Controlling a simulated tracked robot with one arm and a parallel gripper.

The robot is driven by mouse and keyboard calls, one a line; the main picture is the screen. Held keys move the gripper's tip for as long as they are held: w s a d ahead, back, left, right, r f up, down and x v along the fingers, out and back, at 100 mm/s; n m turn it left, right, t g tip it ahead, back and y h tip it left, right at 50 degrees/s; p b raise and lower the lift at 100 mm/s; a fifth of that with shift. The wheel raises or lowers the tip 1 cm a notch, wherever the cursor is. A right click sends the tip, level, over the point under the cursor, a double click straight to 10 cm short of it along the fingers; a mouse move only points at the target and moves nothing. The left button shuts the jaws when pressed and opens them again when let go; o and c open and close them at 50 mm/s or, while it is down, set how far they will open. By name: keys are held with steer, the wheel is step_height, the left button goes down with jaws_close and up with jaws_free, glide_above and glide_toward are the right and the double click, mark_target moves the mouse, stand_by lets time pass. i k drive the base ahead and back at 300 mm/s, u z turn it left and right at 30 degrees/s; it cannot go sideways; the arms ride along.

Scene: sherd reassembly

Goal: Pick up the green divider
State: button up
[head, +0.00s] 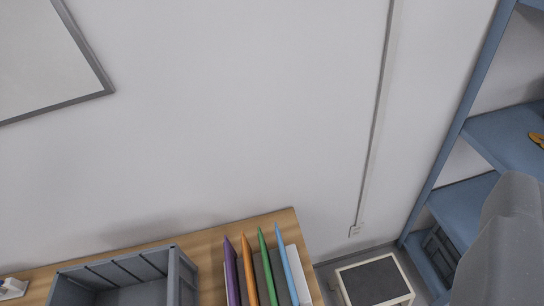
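The green divider (267,262) stands upright as a thin sheet near the right end of a wooden table (205,240), at the bottom of the head view. It is in a row between an orange divider (248,268) on its left and a blue divider (286,272) on its right. Its lower part is cut off by the picture's edge. My gripper's fingers do not show, so I cannot see where they are relative to the divider.
A purple divider (231,270) stands left of the orange one. A grey-blue crate (180,275) is further left. A light-framed box (373,281) is right of the table, before blue shelves (462,215). A grey rounded shape covers the lower right.

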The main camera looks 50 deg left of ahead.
mark_target(272, 291)
steer(key=k, duration=1.2)
steer(key=u, duration=0.35)
steer(key=i, duration=0.6)
steer(key=u, duration=0.3)
